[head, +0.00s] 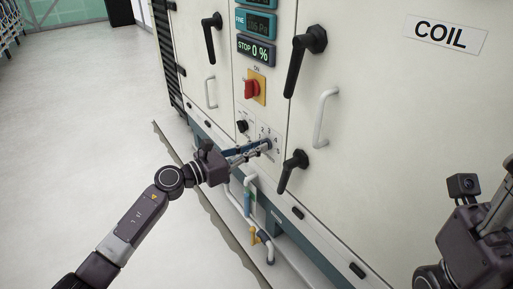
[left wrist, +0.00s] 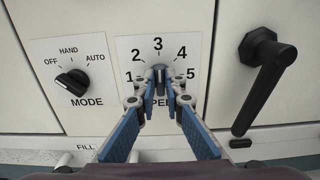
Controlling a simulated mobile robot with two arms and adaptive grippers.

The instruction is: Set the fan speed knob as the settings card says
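My left gripper (head: 268,144) reaches the plate from the left in the head view. In the left wrist view its fingertips (left wrist: 160,82) close in on both sides of the knob and appear to hold it. The fingers cover part of the label below. My right wrist (head: 478,240) shows at the lower right in the head view, with its fingertips not visible. No settings card is identifiable.
Above are a red switch (head: 251,89) on yellow and a display (head: 257,50) reading STOP 0 %. Black door handles (left wrist: 263,85) stick out right of the knob. Pipes (head: 250,215) run below; open floor lies left.

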